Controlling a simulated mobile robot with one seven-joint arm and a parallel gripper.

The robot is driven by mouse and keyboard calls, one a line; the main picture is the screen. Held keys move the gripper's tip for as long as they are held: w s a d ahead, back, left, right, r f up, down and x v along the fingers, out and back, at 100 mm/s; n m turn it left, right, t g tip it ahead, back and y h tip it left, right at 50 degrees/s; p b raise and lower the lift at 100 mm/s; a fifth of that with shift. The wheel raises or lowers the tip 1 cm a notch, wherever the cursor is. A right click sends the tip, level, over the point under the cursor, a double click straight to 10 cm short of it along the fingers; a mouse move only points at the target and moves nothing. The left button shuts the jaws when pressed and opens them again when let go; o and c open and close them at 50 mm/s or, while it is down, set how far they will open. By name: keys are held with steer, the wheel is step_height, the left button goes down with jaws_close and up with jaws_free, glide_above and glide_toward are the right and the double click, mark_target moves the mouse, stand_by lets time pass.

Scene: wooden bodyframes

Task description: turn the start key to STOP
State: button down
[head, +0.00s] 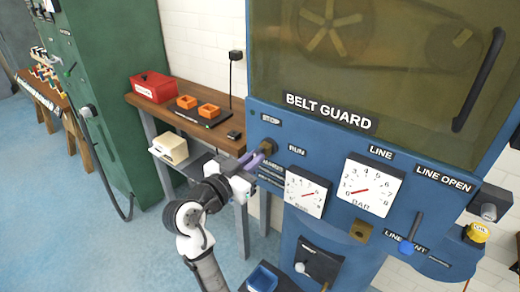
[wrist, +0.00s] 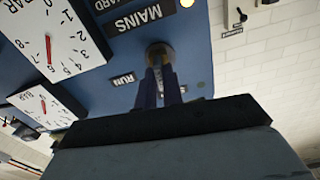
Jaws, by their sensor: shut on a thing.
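The start key's brass-coloured switch (head: 268,146) sits on the left edge of the blue panel, between the STOP label (head: 271,119) and the RUN label (head: 297,151). My gripper (head: 259,156) reaches it from the lower left, with its purple fingers shut on the key. In the wrist view, the round brass switch (wrist: 158,52) shows just beyond the fingertips of my gripper (wrist: 159,74). The RUN label (wrist: 123,79) is left of the fingers there. The key itself is mostly hidden between the fingers, so I cannot tell which way it points.
Right of the key are a small gauge (head: 306,192) and a larger LINE gauge (head: 370,186). The belt guard (head: 370,60) is above. A wooden bench (head: 150,107) with a red box (head: 153,86) and orange trays stands to the left. A lit lamp (wrist: 187,2) shows in the wrist view.

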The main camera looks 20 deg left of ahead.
steer(key=shift+r+n, duration=0.1)
steer(key=shift+n, duration=0.2)
steer(key=c, duration=1.5)
jaws_free()
steer(key=shift+o, duration=0.2)
